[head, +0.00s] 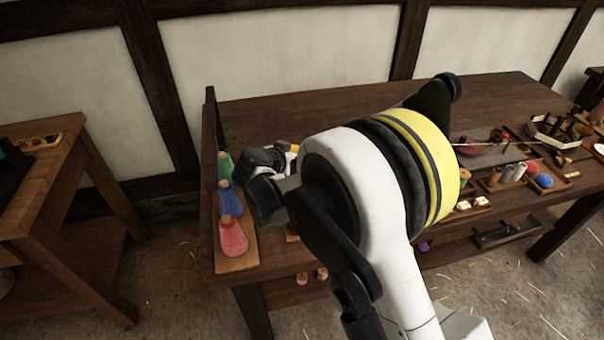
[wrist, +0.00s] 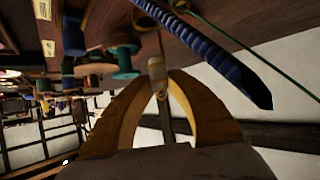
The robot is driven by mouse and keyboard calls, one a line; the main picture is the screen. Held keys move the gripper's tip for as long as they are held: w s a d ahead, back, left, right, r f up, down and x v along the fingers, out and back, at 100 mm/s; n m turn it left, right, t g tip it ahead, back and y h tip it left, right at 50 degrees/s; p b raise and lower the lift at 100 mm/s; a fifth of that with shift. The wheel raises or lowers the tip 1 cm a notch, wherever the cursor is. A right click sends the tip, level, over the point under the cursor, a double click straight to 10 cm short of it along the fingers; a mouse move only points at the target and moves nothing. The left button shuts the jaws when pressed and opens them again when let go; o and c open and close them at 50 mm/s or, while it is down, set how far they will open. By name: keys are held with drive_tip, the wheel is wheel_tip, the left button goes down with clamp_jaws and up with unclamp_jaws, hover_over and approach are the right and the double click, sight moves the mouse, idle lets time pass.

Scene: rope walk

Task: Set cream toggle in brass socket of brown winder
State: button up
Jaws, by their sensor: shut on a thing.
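In the wrist view my gripper (wrist: 162,88) has its two tan fingers closed together at the tips. They hold a small cream piece, the cream toggle (wrist: 157,70), which sticks out beyond the fingertips.
A dark blue ribbed length (wrist: 205,45) and a green spool (wrist: 122,62) lie near the fingertips. In the head view red (head: 232,238), blue and green bottle-shaped things stand at the bench's left end. Several small items crowd the right side; the back of the bench (head: 290,112) is clear.

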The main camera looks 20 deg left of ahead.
wheel_tip(320, 180, down, 6)
drive_tip(key=shift+r+b, duration=0.1)
drive_tip(key=shift+b, duration=0.85)
drive_tip(key=shift+f, duration=0.25)
drive_tip(key=o, duration=0.6)
drive_tip(key=shift+c, duration=0.2)
drive_tip(key=shift+r, duration=0.15)
